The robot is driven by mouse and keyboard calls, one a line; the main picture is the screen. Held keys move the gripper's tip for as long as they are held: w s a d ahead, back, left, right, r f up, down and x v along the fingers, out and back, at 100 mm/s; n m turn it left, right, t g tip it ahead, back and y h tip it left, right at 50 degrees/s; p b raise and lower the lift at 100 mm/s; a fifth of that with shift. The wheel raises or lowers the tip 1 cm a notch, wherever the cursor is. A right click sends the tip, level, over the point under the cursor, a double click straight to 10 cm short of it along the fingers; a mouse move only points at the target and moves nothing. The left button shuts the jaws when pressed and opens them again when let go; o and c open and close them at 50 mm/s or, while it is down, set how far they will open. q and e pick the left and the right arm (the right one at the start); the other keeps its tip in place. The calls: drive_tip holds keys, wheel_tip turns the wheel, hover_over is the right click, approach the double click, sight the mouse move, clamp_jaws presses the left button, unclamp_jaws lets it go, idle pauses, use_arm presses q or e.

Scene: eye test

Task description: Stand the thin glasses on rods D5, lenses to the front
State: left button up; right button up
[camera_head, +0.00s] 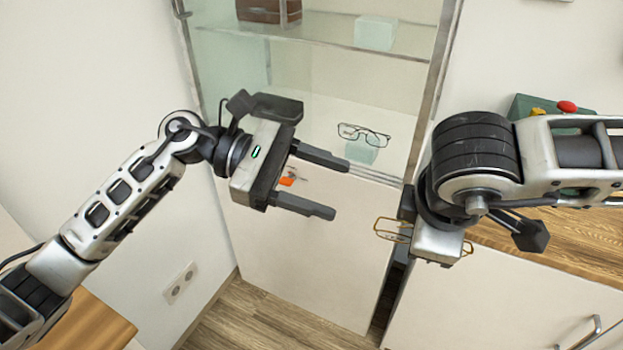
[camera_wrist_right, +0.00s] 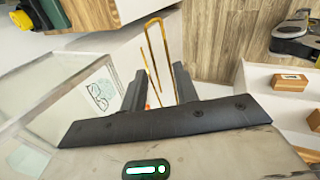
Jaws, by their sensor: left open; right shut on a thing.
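Thin gold-rimmed glasses (camera_head: 385,235) are held by my right gripper (camera_head: 404,229), in front of the cabinet's right edge. In the right wrist view the gold frame (camera_wrist_right: 149,27) stands out between the fingers of the right gripper (camera_wrist_right: 158,88), which is shut on it. My left gripper (camera_head: 336,188) is open and empty, to the left of the gold glasses, its fingers pointing right. Dark-rimmed glasses (camera_head: 364,135) rest on a pale glass block (camera_head: 361,151) inside the cabinet. I can make out no rods marked D5.
A glass cabinet (camera_head: 333,45) has a shelf bearing a brown box (camera_head: 268,10) and a pale cube (camera_head: 375,33). A small orange thing (camera_head: 287,181) shows behind my left gripper. A wooden counter (camera_head: 560,240) with a green box (camera_head: 530,104) and red button (camera_head: 567,107) is at right.

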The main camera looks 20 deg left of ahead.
sight(387, 217)
use_arm(q)
drive_tip(key=shift+m+y, duration=0.7)
drive_tip(key=shift+m, duration=0.1)
drive_tip(key=x, duration=0.7)
drive_tip(key=f+x, duration=0.1)
drive_tip(key=x, duration=0.3)
drive_tip(key=shift+w+a, duration=0.2)
drive_tip(key=shift+w, duration=0.05)
drive_tip(key=c, duration=1)
drive_tip(key=shift+c, duration=0.2)
use_arm(e)
drive_tip(key=o, duration=1)
drive_tip(key=shift+o, duration=0.2)
